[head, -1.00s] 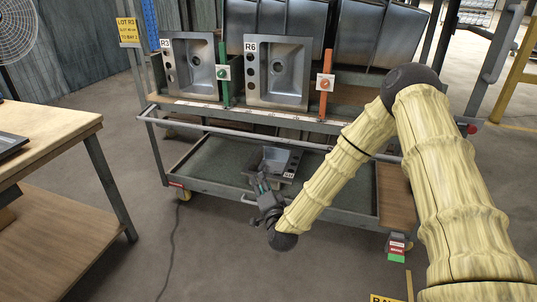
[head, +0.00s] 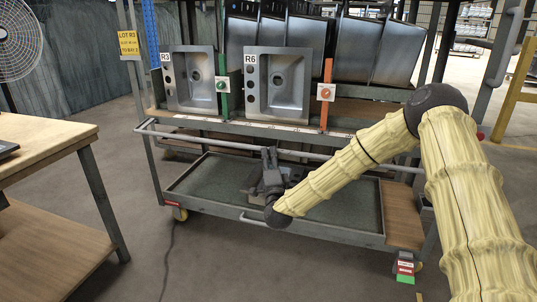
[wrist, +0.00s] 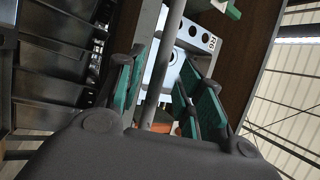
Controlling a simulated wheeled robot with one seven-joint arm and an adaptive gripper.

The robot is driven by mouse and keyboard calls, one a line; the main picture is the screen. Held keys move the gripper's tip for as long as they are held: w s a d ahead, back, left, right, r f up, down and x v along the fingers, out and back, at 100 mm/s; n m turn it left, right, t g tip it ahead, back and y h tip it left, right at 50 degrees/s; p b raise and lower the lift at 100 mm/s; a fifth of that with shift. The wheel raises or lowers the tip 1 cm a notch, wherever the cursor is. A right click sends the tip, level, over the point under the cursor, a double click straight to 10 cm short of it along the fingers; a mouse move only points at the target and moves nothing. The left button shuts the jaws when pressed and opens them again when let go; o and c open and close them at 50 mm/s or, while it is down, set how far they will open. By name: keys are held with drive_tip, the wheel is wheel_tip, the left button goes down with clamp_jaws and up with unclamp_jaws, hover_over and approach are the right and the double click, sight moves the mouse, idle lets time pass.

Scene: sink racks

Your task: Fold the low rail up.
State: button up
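The low rail (head: 200,136) is a long thin grey bar across the front of the rack cart, below the shelf with the sinks. It stands out a little in front of the shelf edge. My gripper (head: 269,154) is at the middle of the rail, pointing up. In the wrist view the rail (wrist: 161,75) runs between the green-padded fingers of my gripper (wrist: 170,92). The fingers are apart, with a gap beside the bar. I cannot tell whether a pad touches it.
Sinks R3 (head: 190,80) and R6 (head: 277,84) stand on the shelf above, beside a green post (head: 222,85) and an orange post (head: 326,92). The cart's lower tray (head: 340,232) is below. A wooden table (head: 45,140) stands left.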

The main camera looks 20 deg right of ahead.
sight(269, 150)
drive_tip(key=shift+b+x, duration=0.4)
drive_tip(key=shift+x, duration=1.65)
clamp_jaws()
